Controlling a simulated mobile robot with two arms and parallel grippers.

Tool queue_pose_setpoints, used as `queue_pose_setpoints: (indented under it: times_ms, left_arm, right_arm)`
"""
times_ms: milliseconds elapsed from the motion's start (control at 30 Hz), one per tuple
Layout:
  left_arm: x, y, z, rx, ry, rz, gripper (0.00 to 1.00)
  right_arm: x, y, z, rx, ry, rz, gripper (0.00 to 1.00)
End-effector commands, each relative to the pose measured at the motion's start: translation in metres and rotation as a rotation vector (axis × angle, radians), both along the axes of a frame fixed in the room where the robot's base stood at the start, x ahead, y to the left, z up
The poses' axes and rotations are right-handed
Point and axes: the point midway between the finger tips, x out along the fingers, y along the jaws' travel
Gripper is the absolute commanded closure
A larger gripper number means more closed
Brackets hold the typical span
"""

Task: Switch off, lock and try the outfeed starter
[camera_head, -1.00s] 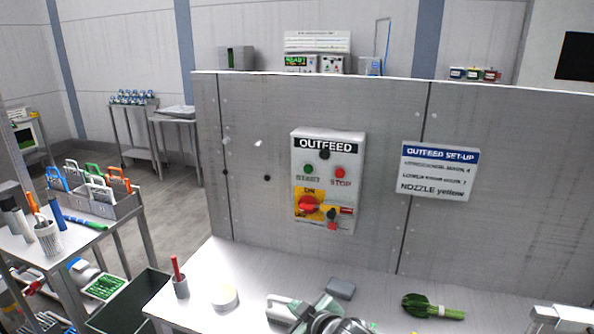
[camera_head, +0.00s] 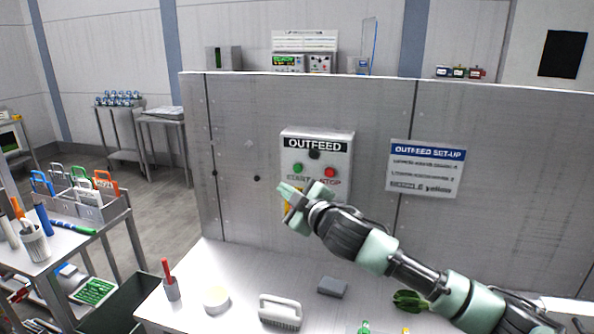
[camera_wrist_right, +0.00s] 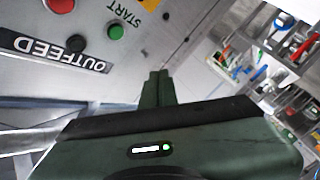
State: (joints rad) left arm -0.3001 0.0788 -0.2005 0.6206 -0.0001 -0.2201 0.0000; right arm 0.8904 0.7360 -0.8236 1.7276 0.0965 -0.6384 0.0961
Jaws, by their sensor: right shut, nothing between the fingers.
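The grey outfeed starter box (camera_head: 345,143) is on the upright panel, with a green START button (camera_head: 298,168) and a red STOP button (camera_head: 330,172). My right gripper (camera_head: 283,190) is in front of the lower box, shut and empty. It hides the red switch handle and most of its yellow plate. In the right wrist view the fingertips (camera_wrist_right: 156,76) are together, and the START button (camera_wrist_right: 116,32) is to their upper left. Coloured padlocks (camera_head: 105,180) stand in a grey rack (camera_head: 88,212) on the left cart. My left gripper is out of view.
An OUTFEED SET-UP sign (camera_head: 426,168) is right of the box. The bench below holds a red-handled tool in a cup (camera_head: 172,290), a round pale tub (camera_head: 216,299), a brush (camera_head: 280,311), a grey block (camera_head: 332,287) and greens (camera_head: 408,301).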

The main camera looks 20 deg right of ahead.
Motion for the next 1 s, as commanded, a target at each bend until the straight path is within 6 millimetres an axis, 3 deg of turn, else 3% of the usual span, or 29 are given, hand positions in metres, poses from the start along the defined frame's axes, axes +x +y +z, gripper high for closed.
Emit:
queue_pose_setpoints:
  times_ms: [267,700,1000]
  left_arm:
    - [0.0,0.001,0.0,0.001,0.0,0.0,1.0]
    - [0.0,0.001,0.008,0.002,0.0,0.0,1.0]
    - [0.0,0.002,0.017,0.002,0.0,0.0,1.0]
  right_arm:
    - [0.006,-0.004,0.0,0.0,0.001,0.0,1.0]
    - [0.054,-0.037,0.003,0.001,0.0,-0.003,1.0]
    - [0.072,-0.048,0.0,0.0,0.001,0.0,1.0]
